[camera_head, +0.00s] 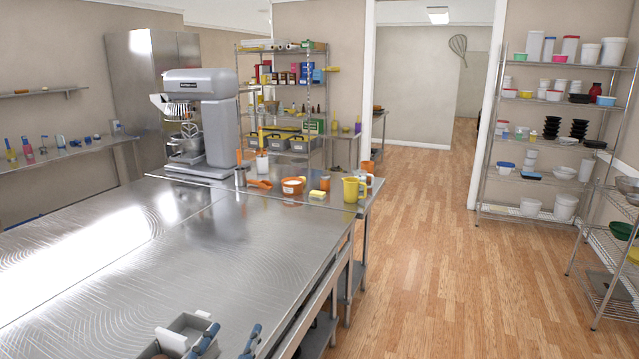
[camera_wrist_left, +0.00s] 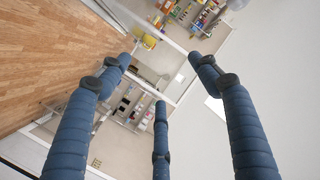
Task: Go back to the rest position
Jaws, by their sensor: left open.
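My left gripper (camera_head: 230,338) shows at the bottom edge of the head view, over the near part of the steel table (camera_head: 150,260). Only its grey body and blue fingers show there; the rest is cut off by the frame. In the left wrist view the blue fingers of the left gripper (camera_wrist_left: 160,75) are spread apart. Nothing is between them but the distant room, seen tilted. My right gripper is in neither view.
At the table's far end stand a grey mixer (camera_head: 217,125), an orange bowl (camera_head: 293,186) and a yellow pitcher (camera_head: 352,189). The near tabletop is bare. A wire shelf (camera_head: 535,175) stands at right, beyond open wood floor (camera_head: 430,260).

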